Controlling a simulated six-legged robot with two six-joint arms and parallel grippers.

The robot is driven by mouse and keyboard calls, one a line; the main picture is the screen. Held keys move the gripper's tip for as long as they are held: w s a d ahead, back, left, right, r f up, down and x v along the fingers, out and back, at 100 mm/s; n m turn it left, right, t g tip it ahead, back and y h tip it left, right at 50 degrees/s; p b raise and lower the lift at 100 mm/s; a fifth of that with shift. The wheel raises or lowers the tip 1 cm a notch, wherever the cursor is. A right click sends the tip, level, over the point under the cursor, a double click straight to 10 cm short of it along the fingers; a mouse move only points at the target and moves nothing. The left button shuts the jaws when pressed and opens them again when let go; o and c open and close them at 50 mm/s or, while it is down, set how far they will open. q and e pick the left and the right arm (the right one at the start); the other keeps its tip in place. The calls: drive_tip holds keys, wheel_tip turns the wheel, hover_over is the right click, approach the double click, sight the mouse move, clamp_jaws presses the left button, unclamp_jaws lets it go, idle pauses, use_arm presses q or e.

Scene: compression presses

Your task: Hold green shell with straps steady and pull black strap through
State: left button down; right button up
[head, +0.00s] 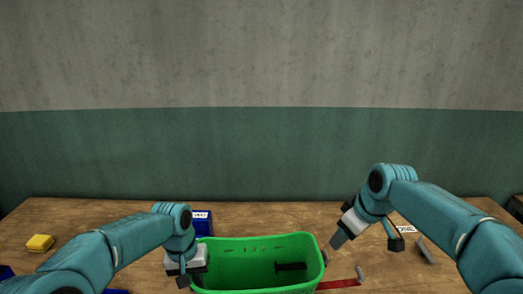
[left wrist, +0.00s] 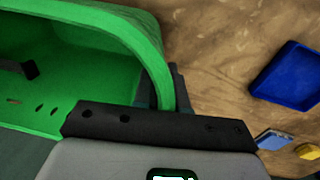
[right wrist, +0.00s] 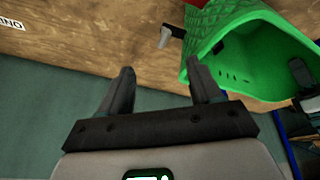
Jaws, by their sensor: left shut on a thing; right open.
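The green shell (head: 225,250) stands open side up at the front middle of the table; its wall has several slots. A black strap (head: 291,266) lies against its inner right side, and it also shows in the right wrist view (right wrist: 300,73). My left gripper (head: 183,278) is shut on the shell's left wall, whose rim (left wrist: 150,45) passes between the fingers in the left wrist view. My right gripper (head: 337,240) is open and empty, above and to the right of the shell, apart from it. I cannot tell whether the strap passes through a slot.
A red strip (head: 340,284) and a small grey piece (head: 361,273) lie right of the shell. A blue bin (head: 202,218) stands behind it. A yellow block (head: 40,242) lies at the left. A white label (head: 406,229) and a grey piece (head: 427,250) lie at the right.

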drive_tip(key=shift+y, duration=0.4)
drive_tip(key=x, duration=1.2)
drive_tip(key=shift+s+d+f, duration=0.25)
drive_tip(key=shift+d+f, duration=0.05)
drive_tip(key=shift+f, duration=0.05)
clamp_jaws()
